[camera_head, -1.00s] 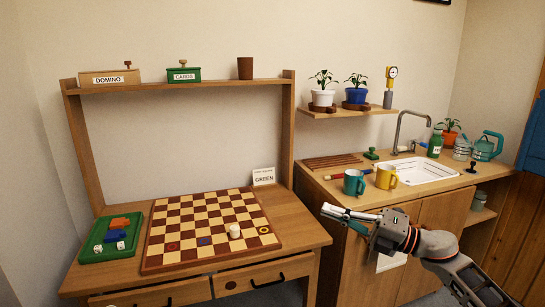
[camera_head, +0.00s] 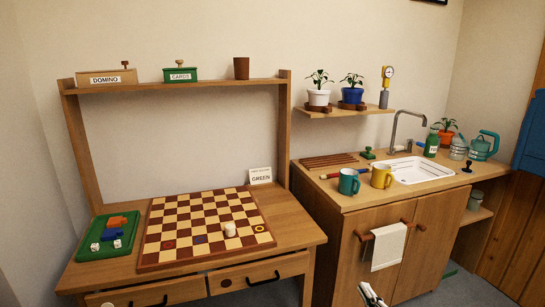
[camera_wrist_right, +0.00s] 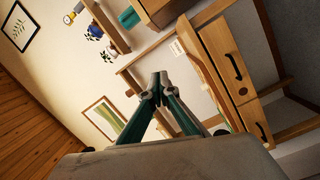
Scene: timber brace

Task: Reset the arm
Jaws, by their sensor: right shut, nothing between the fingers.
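My right gripper (camera_head: 371,295) shows only as its fingertips at the bottom edge of the head view, in front of the sink cabinet and below the towel. In the right wrist view the gripper (camera_wrist_right: 158,82) is shut, its two fingers meeting at the tips with nothing between them. The rest of the right arm is outside the head view. My left gripper is not in any view.
A desk holds a checkerboard (camera_head: 206,229) with a white piece, and a green tray (camera_head: 84,249). The sink counter carries a teal mug (camera_head: 348,183), a yellow mug (camera_head: 382,178) and a white sink (camera_head: 424,169). A white towel (camera_head: 388,247) hangs on the cabinet's rail.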

